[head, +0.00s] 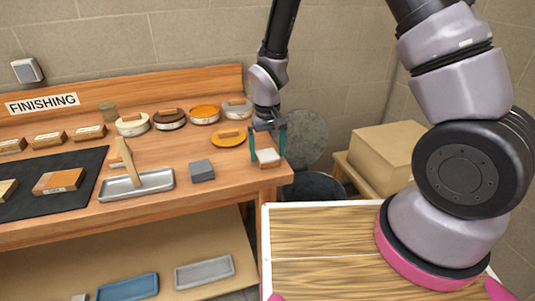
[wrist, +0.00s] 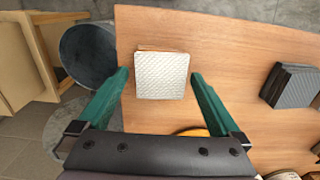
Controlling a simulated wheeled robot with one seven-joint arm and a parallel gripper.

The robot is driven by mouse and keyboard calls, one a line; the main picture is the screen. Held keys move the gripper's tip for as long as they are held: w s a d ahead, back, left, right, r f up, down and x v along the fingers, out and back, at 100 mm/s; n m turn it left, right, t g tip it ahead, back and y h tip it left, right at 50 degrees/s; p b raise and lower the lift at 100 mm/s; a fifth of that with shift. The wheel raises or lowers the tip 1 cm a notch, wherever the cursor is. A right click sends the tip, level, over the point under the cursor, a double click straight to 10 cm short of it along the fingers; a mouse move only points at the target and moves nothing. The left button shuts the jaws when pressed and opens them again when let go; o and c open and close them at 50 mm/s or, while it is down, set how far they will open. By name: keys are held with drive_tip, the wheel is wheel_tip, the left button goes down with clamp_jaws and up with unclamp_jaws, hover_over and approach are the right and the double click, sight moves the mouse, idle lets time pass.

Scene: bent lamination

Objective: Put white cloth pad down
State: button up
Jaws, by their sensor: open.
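The white cloth pad (head: 268,158) lies on the wooden bench near its right end. In the wrist view the pad (wrist: 162,77) shows a white quilted top, with a thin brown edge under its far side. My gripper (head: 267,153) is open, its two teal fingers standing on either side of the pad. In the wrist view my gripper (wrist: 160,76) has a visible gap between each finger and the pad. Whether the fingertips touch the bench cannot be told.
A grey block (head: 202,171) and a yellow disc (head: 228,138) lie left of the pad. A metal tray (head: 136,185) with a wooden-handled tool is farther left. Several round tins line the back. A dark bin (head: 313,186) stands beyond the bench's right edge.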

sight(267, 154)
drive_tip(key=d+r+m+t+y, duration=0.1)
drive_tip(key=d+r, duration=0.2)
drive_tip(key=r, duration=0.7)
drive_tip(key=d+r+m, duration=0.1)
drive_tip(key=d+r, duration=0.2)
drive_tip(key=r, duration=0.7)
drive_tip(key=s+d+r+m+t, duration=0.2)
drive_tip(key=s+d+r+t, duration=0.1)
drive_tip(key=s+d+r, duration=0.3)
drive_tip(key=s+d+r+m+t+y, duration=0.1)
drive_tip(key=s+d+r+m+t, duration=0.2)
drive_tip(key=s+d+r, duration=0.3)
drive_tip(key=d+r, duration=0.4)
drive_tip(key=r, duration=0.2)
drive_tip(key=shift+s+d+r, duration=0.15)
drive_tip(key=shift+d, duration=0.25)
